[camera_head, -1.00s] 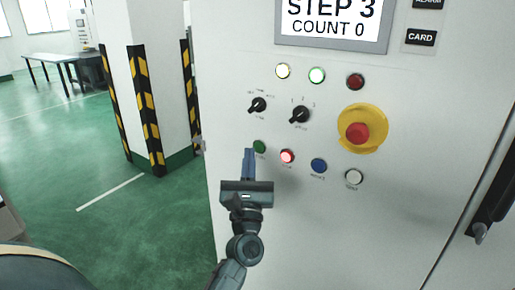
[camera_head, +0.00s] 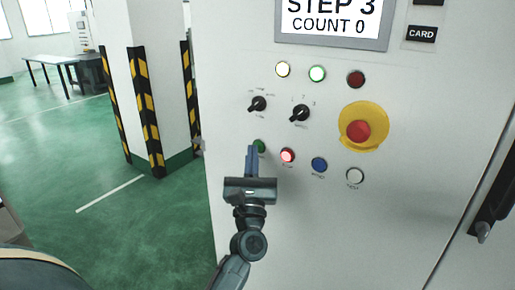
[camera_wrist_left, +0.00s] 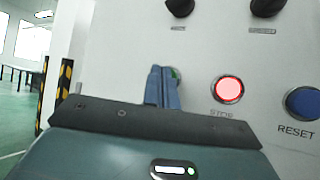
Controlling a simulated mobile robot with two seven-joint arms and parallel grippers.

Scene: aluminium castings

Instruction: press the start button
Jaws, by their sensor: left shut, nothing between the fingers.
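The green start button (camera_head: 260,146) is at the left end of the lower button row on the grey control cabinet. My left gripper (camera_head: 252,150) is shut and empty, its blue-grey fingertips in front of that button and covering part of it. In the left wrist view the shut fingers (camera_wrist_left: 161,72) hide most of the button, and only a green sliver (camera_wrist_left: 175,73) shows beside them. I cannot tell whether the fingertips touch it. The red stop button (camera_head: 288,156) is lit, just right of the fingers. My right gripper is not in view.
A blue reset button (camera_head: 319,165), a white button (camera_head: 355,176), two black knobs (camera_head: 300,113) and a red emergency stop (camera_head: 358,131) on yellow are nearby. The screen (camera_head: 333,20) reads STEP 3, COUNT 0. A striped pillar (camera_head: 150,100) stands left.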

